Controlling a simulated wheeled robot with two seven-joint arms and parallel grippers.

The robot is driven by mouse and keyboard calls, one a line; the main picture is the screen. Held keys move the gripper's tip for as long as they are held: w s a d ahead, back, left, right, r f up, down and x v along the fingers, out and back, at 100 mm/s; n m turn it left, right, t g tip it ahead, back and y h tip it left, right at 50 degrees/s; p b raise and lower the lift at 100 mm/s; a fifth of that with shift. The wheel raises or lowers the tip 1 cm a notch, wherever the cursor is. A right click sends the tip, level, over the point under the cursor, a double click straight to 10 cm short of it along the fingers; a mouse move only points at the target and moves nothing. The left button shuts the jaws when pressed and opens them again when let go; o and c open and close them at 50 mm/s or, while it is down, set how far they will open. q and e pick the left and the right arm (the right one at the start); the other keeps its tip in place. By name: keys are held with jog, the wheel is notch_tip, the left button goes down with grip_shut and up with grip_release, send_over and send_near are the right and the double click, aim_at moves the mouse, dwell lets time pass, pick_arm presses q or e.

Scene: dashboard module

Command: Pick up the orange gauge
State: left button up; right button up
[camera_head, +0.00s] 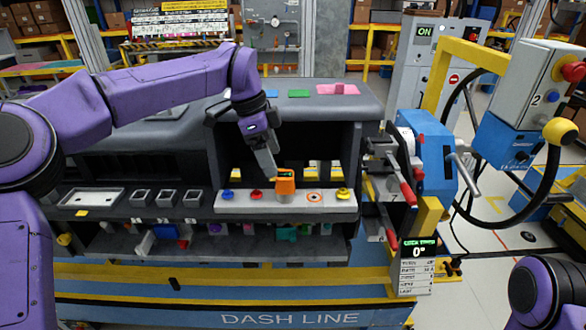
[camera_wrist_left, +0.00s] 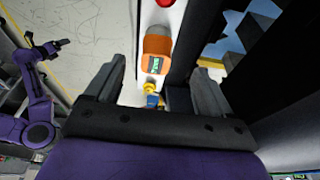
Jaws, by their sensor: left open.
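The orange gauge (camera_head: 286,186) stands on a light grey strip (camera_head: 235,204) in the dashboard's open bay. It is a small orange block with a dark, green-lit display on top. It also shows in the left wrist view (camera_wrist_left: 157,44), ahead of and between the fingers. My left gripper (camera_head: 270,168) points down just above and beside the gauge. It is open, and I see nothing held in it. Whether a finger touches the gauge, I cannot tell. My right gripper (camera_wrist_left: 50,47) is small and dark in the left wrist view, well away from the gauge.
A blue knob (camera_head: 228,195), a red knob (camera_head: 257,194), an orange ring (camera_head: 314,197) and a yellow knob (camera_head: 343,193) share the strip. The dashboard top (camera_head: 355,101) overhangs the bay. A blue clamp unit (camera_head: 434,160) with red handles stands to the right.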

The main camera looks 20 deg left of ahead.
aim_at(287, 186)
pick_arm(q)
jog(key=x, duration=0.1)
jog(key=p+x, duration=0.1)
jog(key=x, duration=0.1)
jog(key=shift+d+f, duration=0.1)
jog(key=shift+d, duration=0.2)
jog(key=x, duration=0.2)
jog(key=p+x, duration=0.1)
jog(key=x, duration=0.1)
jog(key=p+x, duration=0.1)
jog(key=x, duration=0.1)
jog(key=shift+d, duration=0.35)
jog(key=c, duration=1.2)
pick_arm(e)
notch_tip(287, 186, up, 4)
jog(key=shift+w+f, duration=0.15)
jog(key=shift+f, duration=0.1)
